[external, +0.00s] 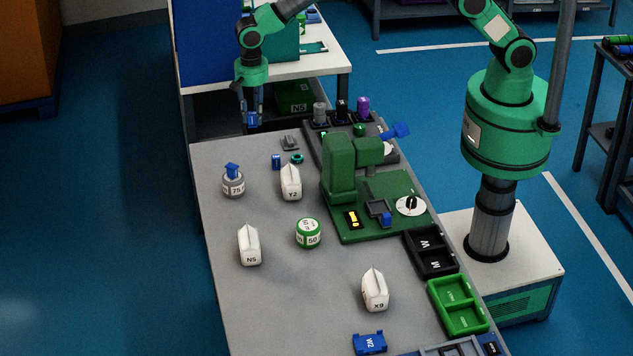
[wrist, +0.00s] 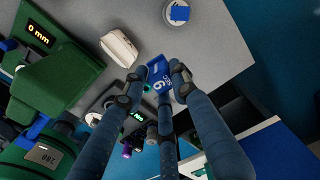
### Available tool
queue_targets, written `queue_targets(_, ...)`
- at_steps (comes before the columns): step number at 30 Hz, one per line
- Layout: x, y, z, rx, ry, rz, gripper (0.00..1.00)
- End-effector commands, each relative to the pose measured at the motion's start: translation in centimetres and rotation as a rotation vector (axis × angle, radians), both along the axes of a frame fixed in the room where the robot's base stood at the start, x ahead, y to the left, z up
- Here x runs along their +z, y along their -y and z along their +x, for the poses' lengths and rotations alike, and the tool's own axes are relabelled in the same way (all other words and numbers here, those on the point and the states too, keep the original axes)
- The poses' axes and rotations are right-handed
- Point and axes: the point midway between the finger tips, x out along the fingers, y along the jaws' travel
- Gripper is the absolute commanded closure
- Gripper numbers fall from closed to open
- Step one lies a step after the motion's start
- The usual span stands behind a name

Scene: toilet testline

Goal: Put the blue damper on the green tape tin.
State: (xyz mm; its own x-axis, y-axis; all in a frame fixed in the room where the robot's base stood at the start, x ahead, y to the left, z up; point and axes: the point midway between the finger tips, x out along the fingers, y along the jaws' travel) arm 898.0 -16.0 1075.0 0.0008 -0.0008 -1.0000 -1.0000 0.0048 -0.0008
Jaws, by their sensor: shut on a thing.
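My gripper (external: 253,122) is over the far left end of the grey bench, its fingers pointing down. It is shut on a small blue piece (external: 252,117), which I take for the blue damper. In the wrist view the blue damper (wrist: 159,77), with a white marking, shows between the fingertips (wrist: 160,90), which partly hide it. The green tape tin (external: 308,232), round with a white label reading 50, stands upright mid-bench with nothing on it. It is well in front and right of my gripper, and I cannot make it out in the wrist view.
A grey tin (external: 234,186) marked 75 has a blue piece on top. White wedges Y2 (external: 291,184), N5 (external: 249,246) and X9 (external: 375,290) stand around the tape tin. A green machine (external: 343,165) rises to the right. A small blue block (external: 276,161) lies near a teal ring (external: 297,158).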

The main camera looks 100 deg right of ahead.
Motion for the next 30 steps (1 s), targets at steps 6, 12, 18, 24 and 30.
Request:
queue_targets(6, 0.3, -6.3, -3.7, 0.031, 0.0, 0.0, 0.98)
queue_targets(12, 0.3, -11.3, -7.5, 0.055, 0.0, 0.0, 0.98)
queue_targets(18, 0.3, -15.8, -11.8, 0.08, 0.001, 0.0, 0.98)
queue_targets(24, 0.1, -19.7, -16.4, 0.105, 0.003, 0.0, 0.98)
queue_targets(30, -0.2, -22.2, -20.1, 0.122, 0.003, 0.0, 0.98)
